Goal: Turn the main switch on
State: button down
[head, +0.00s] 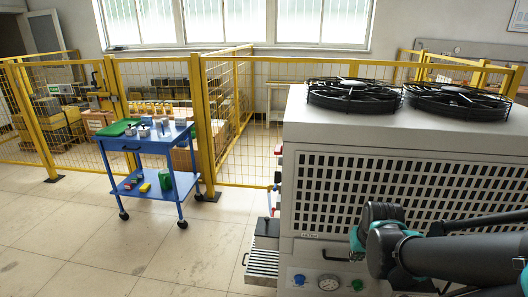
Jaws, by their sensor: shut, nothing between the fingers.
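A large light-grey cabinet (300,130) with a dark slotted grille fills the right side of the head view. Low on its front are a blue knob (299,279), a round gauge (328,282) and a green knob (357,284). I cannot identify the main switch in this view. My arm (450,258), dark with teal joints, crosses in front of the cabinet at the lower right and hides part of its front. My gripper cannot be made out in this view.
Two black fans (353,95) sit on top of the cabinet. A blue wheeled cart (127,145) with small items stands at the left. A yellow mesh fence (205,128) runs behind. The tiled floor (130,245) at the front left is clear.

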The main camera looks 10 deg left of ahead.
aim_at(279, 150)
jog(key=i+j, duration=0.2)
jog(key=j, duration=0.2)
jog(key=i+j, duration=0.2)
jog(key=j, duration=0.2)
jog(key=i+j, duration=0.25)
jog(key=j, duration=0.25)
jog(key=k+j+u, duration=0.1)
jog(key=k+j, duration=0.05)
jog(key=j, duration=0.05)
